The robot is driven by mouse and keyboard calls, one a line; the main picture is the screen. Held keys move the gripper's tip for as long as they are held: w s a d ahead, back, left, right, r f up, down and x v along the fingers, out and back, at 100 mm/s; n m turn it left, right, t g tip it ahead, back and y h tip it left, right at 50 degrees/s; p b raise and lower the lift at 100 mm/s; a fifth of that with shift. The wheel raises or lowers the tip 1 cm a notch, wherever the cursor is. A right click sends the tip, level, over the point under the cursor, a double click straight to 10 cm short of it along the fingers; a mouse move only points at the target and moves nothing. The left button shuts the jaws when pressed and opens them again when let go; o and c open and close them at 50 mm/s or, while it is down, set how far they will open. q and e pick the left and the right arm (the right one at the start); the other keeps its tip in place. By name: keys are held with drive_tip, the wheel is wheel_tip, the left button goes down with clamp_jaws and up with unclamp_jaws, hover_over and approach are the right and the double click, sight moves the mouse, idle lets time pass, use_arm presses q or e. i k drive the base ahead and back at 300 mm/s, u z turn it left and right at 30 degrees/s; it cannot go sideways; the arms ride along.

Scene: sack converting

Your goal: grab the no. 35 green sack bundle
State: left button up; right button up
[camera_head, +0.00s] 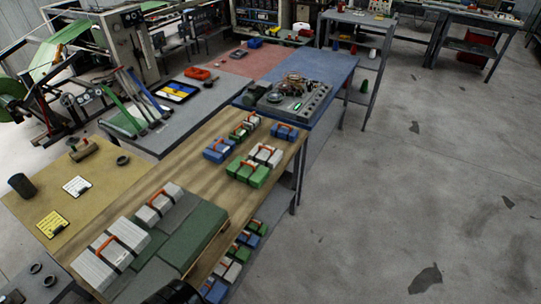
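On the wooden bench (131,187), a green sack bundle (247,173) with an orange handle lies near the right edge, touching a white bundle (268,156) behind it. A smaller green bundle (237,133) lies farther back, partly hidden. Large flat green sacks (200,238) are stacked at the near end. More small green bundles lie on the shelf below. No number is readable, so I cannot tell which is no. 35. A black part, apparently my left gripper (176,292), is cut off at the bottom edge; its fingers do not show. My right gripper is not in view.
Blue bundles (219,150) lie beside the green ones. Large white bundles (111,253) lie at the bench's near left. A blue table (330,75) with a grey device (293,97) adjoins the far end. Open concrete floor (400,190) lies to the right.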

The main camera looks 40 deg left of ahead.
sight(254, 174)
drive_tip(key=i, duration=1.65)
drive_tip(key=u, duration=3.25)
